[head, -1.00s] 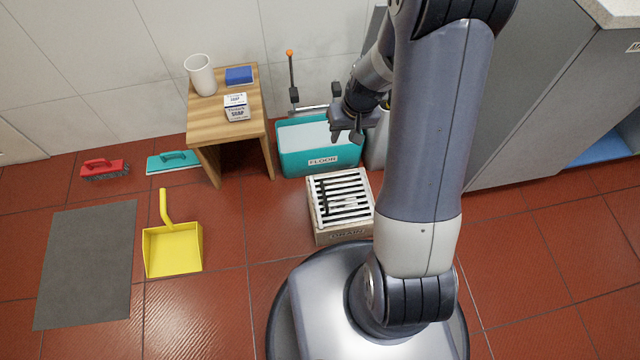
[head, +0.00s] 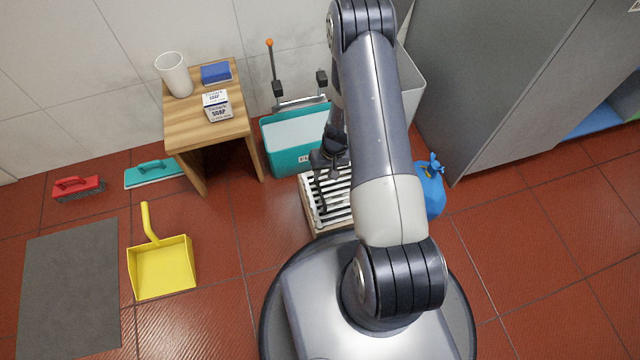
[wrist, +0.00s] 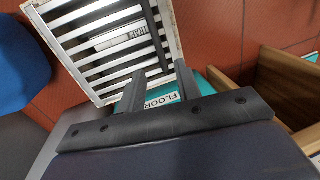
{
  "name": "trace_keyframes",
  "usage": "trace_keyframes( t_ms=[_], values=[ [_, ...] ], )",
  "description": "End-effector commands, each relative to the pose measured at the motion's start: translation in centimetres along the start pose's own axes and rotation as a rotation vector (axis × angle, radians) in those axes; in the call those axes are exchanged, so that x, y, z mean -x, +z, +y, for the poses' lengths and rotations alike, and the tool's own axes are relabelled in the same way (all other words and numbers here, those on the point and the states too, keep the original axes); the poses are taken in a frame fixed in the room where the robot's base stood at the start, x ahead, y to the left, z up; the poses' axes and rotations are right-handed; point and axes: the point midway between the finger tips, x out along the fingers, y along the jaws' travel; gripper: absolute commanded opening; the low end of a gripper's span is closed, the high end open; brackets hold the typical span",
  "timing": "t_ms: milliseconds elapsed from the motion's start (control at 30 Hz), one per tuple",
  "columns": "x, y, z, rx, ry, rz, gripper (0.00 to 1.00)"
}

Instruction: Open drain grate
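The drain grate (head: 338,207) is white with dark slots and lies flat on a wooden box in front of the teal bucket. In the wrist view the grate (wrist: 95,45) fills the upper left, with a label and a dark bar handle (wrist: 157,35) near its right side. My gripper (head: 322,190) is over the grate in the head view. In the wrist view my gripper (wrist: 160,75) has its two fingers apart, with nothing visibly held between them. The bar's near end shows close to the fingertips; I cannot tell whether they touch. My arm hides the grate's right part in the head view.
The teal floor bucket (head: 283,150) stands just behind the grate. A wooden stool (head: 195,125) with a cup, sponge and soap is to the left. A blue bag (head: 431,190) lies right of my arm. A yellow dustpan (head: 162,268) is on the open floor at left.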

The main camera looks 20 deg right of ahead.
Motion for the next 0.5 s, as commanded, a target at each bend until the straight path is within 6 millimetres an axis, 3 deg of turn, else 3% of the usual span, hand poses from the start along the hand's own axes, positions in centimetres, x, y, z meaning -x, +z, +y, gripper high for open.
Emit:
trace_keyframes(
  t_ms=[33, 200, 500],
  values=[
    [-1.5, 0.1, 0.1, 0.000, 0.000, -0.004, 0.33],
    [-4.4, 0.1, 0.1, -0.001, 0.000, -0.002, 0.33],
    [-6.3, 0.0, 0.0, 0.000, 0.000, 0.000, 0.33]
  ],
)
